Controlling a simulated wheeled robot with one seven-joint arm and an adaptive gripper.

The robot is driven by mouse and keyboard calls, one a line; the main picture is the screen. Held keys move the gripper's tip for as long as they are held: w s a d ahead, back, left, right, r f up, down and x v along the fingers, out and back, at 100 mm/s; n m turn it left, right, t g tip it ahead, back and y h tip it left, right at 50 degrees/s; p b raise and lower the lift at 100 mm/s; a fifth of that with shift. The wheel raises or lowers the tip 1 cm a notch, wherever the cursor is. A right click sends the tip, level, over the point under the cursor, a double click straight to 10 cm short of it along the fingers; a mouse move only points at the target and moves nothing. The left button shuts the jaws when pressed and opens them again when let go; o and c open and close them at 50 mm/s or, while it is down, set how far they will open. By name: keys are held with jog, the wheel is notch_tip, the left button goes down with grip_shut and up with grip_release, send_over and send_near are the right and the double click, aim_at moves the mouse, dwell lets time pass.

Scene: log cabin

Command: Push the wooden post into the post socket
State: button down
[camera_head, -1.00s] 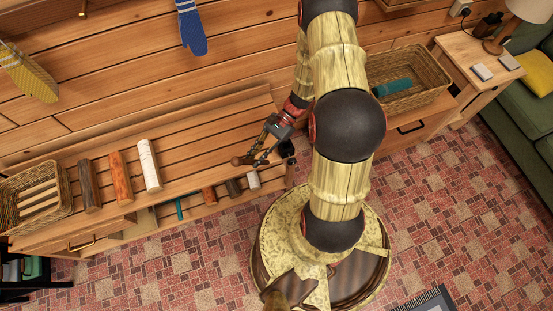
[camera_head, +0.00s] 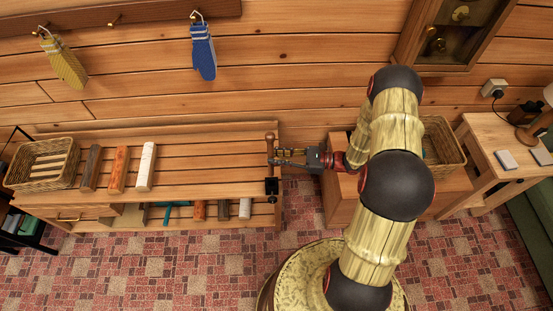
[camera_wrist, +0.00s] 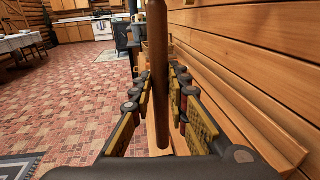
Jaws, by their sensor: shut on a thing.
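The wooden post (camera_head: 269,143) is a brown rod with a rounded top, near the right end of the slatted bench. My gripper (camera_head: 278,155) reaches in from the right and is shut on it. In the wrist view the post (camera_wrist: 158,75) stands nearly upright between the fingers of my gripper (camera_wrist: 160,88), its lower end low in the picture. A black fitting (camera_head: 271,187) at the bench's front right corner looks like the post socket. The post appears behind it in the head view, apart from it. The socket's opening cannot be made out.
The slatted bench (camera_head: 215,162) has a clear top beside the post. Dark, orange and white blocks (camera_head: 145,166) lie at its left, by a wicker basket (camera_head: 75,165). Shorter blocks lie on the lower shelf. The log wall (camera_head: 300,85) rises close behind.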

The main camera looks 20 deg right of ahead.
jog(key=shift+f+b, duration=1.8)
jog(key=shift+f, duration=1.1)
jog(key=shift+f+b, duration=2.1)
jog(key=shift+f, duration=1.45)
jog(key=c, duration=1.6)
grip_release()
jog(key=shift+c, duration=0.2)
jog(key=v, duration=1.2)
